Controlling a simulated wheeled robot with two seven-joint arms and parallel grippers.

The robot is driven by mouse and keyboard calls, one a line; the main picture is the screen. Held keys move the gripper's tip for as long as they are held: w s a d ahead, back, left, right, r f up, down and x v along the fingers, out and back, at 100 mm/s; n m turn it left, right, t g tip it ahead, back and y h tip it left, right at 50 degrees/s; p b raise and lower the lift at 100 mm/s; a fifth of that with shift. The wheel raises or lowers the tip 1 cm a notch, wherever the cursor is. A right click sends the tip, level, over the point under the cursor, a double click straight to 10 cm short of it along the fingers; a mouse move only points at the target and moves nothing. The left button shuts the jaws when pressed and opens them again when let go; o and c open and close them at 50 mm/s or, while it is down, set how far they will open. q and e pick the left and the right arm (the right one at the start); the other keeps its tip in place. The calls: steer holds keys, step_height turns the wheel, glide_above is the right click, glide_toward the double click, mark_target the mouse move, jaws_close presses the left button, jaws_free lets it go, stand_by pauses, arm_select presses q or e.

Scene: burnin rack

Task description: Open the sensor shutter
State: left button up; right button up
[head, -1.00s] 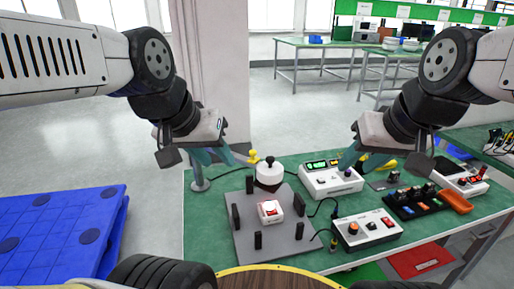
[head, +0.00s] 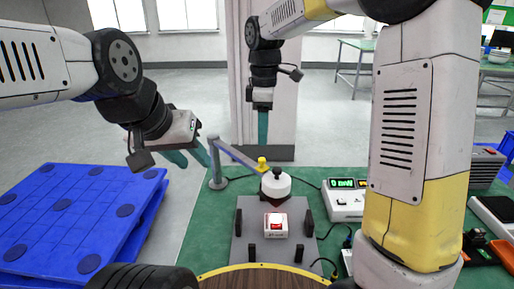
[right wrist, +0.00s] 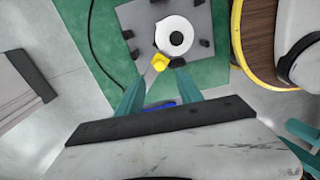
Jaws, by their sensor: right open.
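What looks like the sensor shutter is a thin bar (head: 236,156) from a grey post (head: 214,165) to a yellow knob (head: 262,163). The knob is beside a white round unit (head: 276,186) with a black top, at the back of a grey plate (head: 243,248). My right gripper (head: 263,140) points down above the knob. In the right wrist view its fingers (right wrist: 158,90) are apart, with the yellow knob (right wrist: 160,62) just beyond their tips; no contact is visible. My left gripper (head: 192,160) is open and empty, left of the post.
A white box with a red switch (head: 275,225) sits on the plate among black posts. A display unit (head: 343,202) stands to the right. My right arm hides much of the bench's right side. Blue pallets (head: 75,215) lie on the floor at left.

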mark_target(262, 159)
steer(key=shift+w+a+f, duration=0.1)
steer(key=shift+a+f, duration=0.05)
steer(key=shift+f, duration=0.2)
step_height(262, 159, down, 7)
steer(key=shift+f, duration=0.15)
jaws_close()
stand_by(1.4)
